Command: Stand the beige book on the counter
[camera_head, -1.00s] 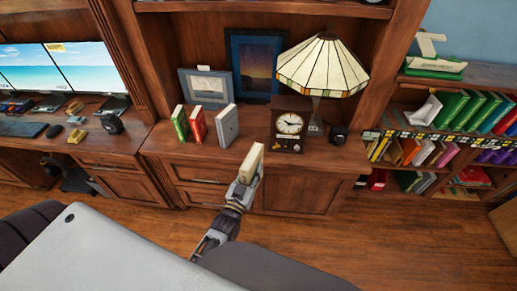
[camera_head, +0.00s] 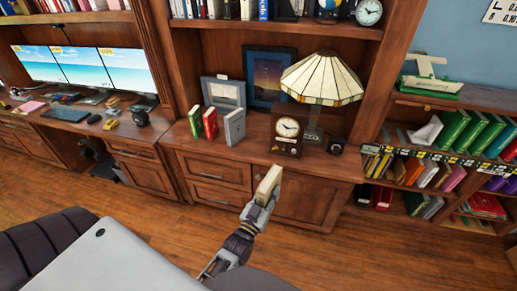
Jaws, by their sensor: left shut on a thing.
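The beige book (camera_head: 268,181) is in my left gripper (camera_head: 261,200), which is shut on its lower part. The book is upright with a slight tilt, in front of the counter's drawers and doors in the picture. The wooden counter (camera_head: 255,152) runs behind it. On it a green book (camera_head: 195,122), a red book (camera_head: 210,123) and a grey book (camera_head: 235,127) stand upright at the left. My right gripper is not in view.
A wooden clock (camera_head: 287,132) and a stained-glass lamp (camera_head: 321,80) stand on the counter, with a small black object (camera_head: 337,146) to their right. Picture frames (camera_head: 224,93) lean at the back. Bare counter top lies between the grey book and the clock.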

